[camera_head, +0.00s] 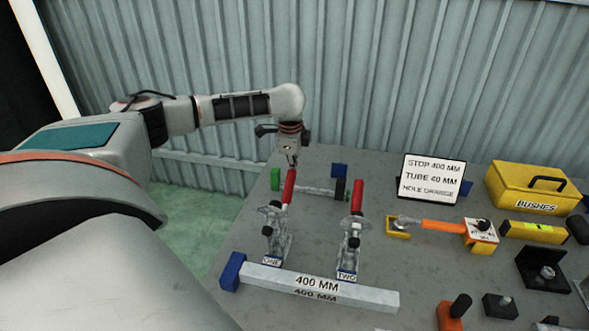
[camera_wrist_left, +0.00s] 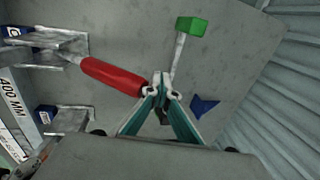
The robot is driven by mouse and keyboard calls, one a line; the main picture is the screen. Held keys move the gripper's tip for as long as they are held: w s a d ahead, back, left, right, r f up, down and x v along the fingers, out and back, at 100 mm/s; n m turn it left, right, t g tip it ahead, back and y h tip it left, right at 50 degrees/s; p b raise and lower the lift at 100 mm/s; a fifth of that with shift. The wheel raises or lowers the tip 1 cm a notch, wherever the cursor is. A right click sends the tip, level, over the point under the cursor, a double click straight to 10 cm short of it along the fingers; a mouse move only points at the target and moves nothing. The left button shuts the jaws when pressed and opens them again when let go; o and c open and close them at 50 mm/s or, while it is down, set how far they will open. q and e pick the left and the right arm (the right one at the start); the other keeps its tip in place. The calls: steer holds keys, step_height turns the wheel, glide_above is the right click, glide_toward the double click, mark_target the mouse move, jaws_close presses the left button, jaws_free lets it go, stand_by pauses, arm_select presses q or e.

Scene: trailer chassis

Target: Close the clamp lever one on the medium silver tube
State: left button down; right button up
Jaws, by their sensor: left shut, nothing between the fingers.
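Clamp one, labelled ONE (camera_head: 272,261), stands on the grey table with its red lever (camera_head: 289,188) pointing up. The red lever also shows in the left wrist view (camera_wrist_left: 112,76), its free end close to my fingertips. My left gripper (camera_head: 292,161) is shut and empty, just above the lever's tip; its fingertips (camera_wrist_left: 161,89) meet beside the red end. I cannot tell whether they touch it. A silver square tube (camera_head: 375,298) marked 400 MM lies in front of the clamps, its left end at a blue block (camera_head: 232,271). My right gripper is not in view.
Clamp two's red lever (camera_head: 357,196) stands up to the right. A thin silver rod with a green block (camera_head: 275,179) lies behind. A sign (camera_head: 432,180), an orange-handled tool (camera_head: 443,226) and a yellow box (camera_head: 533,187) are to the right. A corrugated wall is behind.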

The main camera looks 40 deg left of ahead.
mark_target(291, 175)
arm_select(q)
steer(key=shift+s+d+r, duration=0.45)
steer(key=shift+s, duration=0.25)
steer(key=shift+s+d+r, duration=0.45)
steer(key=shift+s, duration=0.25)
steer(key=shift+s+d+r, duration=0.45)
steer(key=shift+s+r, duration=0.25)
steer(key=shift+s, duration=0.1)
steer(key=shift+s+d+r, duration=0.15)
steer(key=shift+s+r, duration=0.25)
steer(key=shift+r, duration=0.3)
